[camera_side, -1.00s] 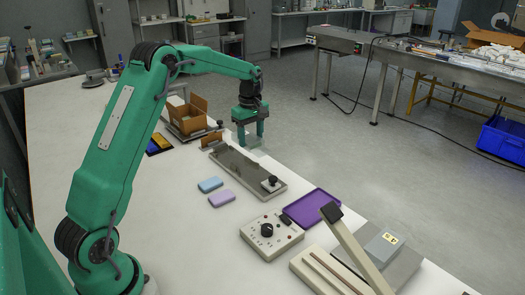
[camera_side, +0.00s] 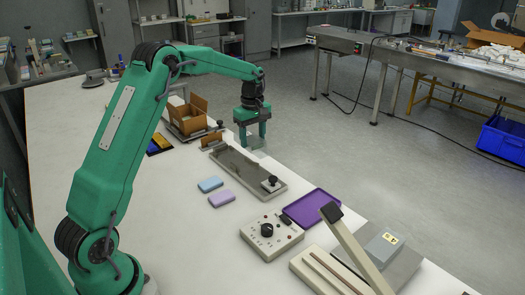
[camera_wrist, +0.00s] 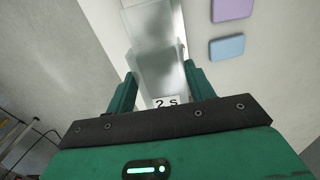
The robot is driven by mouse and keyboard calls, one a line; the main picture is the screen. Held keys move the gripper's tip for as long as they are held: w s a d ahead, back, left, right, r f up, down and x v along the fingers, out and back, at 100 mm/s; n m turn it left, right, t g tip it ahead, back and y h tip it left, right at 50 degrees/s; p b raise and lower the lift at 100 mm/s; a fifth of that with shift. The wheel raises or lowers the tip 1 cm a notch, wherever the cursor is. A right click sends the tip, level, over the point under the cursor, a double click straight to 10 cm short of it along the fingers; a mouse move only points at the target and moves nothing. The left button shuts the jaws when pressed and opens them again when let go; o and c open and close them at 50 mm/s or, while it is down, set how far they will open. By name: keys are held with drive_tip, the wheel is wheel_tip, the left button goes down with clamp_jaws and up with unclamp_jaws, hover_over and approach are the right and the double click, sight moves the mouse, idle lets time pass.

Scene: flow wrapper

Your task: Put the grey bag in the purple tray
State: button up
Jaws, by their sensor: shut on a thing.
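In the side view the bag (camera_side: 257,142) shows small below the fingers. The purple tray (camera_side: 318,207) lies flat and empty on the table, right of the channel and well away from my gripper.
The metal channel (camera_side: 240,167) with a black knob lies between my gripper and the tray. A blue block (camera_side: 210,184) and a lilac block (camera_side: 221,199) lie beside it. A control box (camera_side: 285,239) and a lever sealer (camera_side: 345,235) stand near the tray. An open carton (camera_side: 190,117) is left.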

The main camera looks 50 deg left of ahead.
drive_tip(key=w+d+f+m, duration=0.3)
drive_tip(key=d+m, duration=0.6)
drive_tip(key=d, duration=0.3)
drive_tip(key=m, duration=0.8)
hover_over(312, 208)
drive_tip(key=shift+d+f, duration=0.15)
drive_tip(key=shift+f, duration=0.85)
drive_tip(key=shift+f, duration=0.15)
drive_tip(key=shift+f, duration=1.85)
drive_tip(key=shift+f, duration=1.4)
drive_tip(key=o, duration=1)
drive_tip(key=shift+o, duration=0.3)
